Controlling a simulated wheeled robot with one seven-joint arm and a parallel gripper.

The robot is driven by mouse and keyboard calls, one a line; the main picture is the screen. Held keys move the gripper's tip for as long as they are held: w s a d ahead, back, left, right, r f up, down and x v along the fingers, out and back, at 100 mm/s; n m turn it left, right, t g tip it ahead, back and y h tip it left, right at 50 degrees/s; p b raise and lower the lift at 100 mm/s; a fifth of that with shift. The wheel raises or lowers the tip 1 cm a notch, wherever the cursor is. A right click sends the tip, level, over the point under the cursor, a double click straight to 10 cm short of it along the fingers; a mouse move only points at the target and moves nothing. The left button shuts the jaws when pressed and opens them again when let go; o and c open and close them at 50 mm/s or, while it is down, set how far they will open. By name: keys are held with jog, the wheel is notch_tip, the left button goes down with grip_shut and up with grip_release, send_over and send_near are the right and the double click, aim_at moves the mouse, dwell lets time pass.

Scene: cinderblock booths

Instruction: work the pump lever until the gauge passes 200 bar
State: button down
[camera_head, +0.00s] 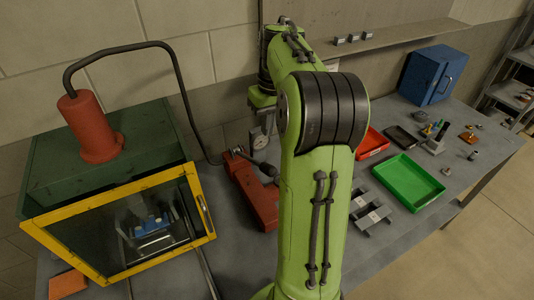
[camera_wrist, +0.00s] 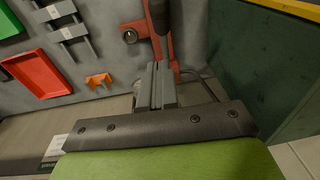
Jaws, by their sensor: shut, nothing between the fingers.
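The red pump (camera_head: 254,194) lies on the bench, just left of my arm in the head view.
A green press box with a yellow-framed window (camera_head: 110,230) stands at the left, with a black hose running over to the pump. A red tray (camera_head: 372,143), a green tray (camera_head: 408,182) and grey metal blocks (camera_head: 370,212) lie to the right. An orange piece (camera_wrist: 98,80) lies near my gripper.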

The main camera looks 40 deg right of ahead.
aim_at(267, 164)
jog(key=f, duration=0.2)
jog(key=a+f, duration=0.1)
jog(key=f, duration=0.2)
jog(key=s+f, duration=0.1)
jog(key=f, duration=0.1)
jog(key=shift+a+f+b, duration=0.15)
jog(key=shift+f+b, duration=0.05)
jog(key=shift+b, duration=0.1)
jog(key=shift+s+a+f, duration=0.15)
jog(key=shift+s, duration=0.1)
jog(key=shift+w+f, duration=0.15)
